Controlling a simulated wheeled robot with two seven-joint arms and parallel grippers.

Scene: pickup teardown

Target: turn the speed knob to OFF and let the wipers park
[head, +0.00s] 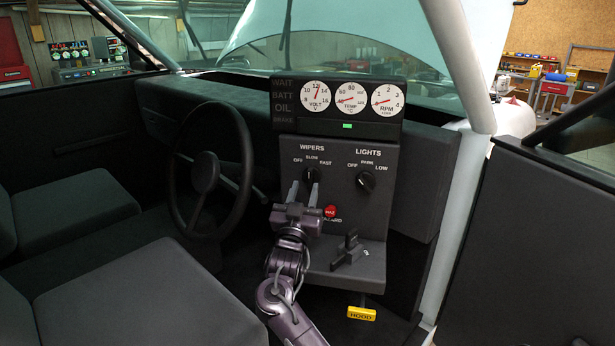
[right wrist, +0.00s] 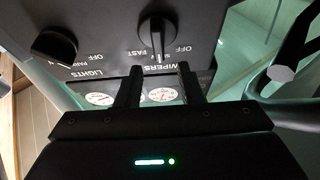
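The wiper speed knob (head: 311,174) is a black knob on the dark dash panel below the WIPERS label, with OFF, SLOW and FAST around it. In the right wrist view the knob (right wrist: 157,36) appears upside down, its pointer near SLOW. My right gripper (head: 303,190) is open in front of the knob. In the wrist view its two fingers (right wrist: 159,72) stand apart, one on each side of the pointer, with visible gaps; contact does not show. Dark wiper arms (head: 285,25) stand raised across the windshield. My left gripper is out of view.
The lights knob (head: 366,181) is right of the wiper knob. A red hazard button (head: 330,211) sits just below right, close to my gripper. A lever (head: 348,247) is lower on the console. The steering wheel (head: 207,172) stands left; gauges (head: 350,97) are above.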

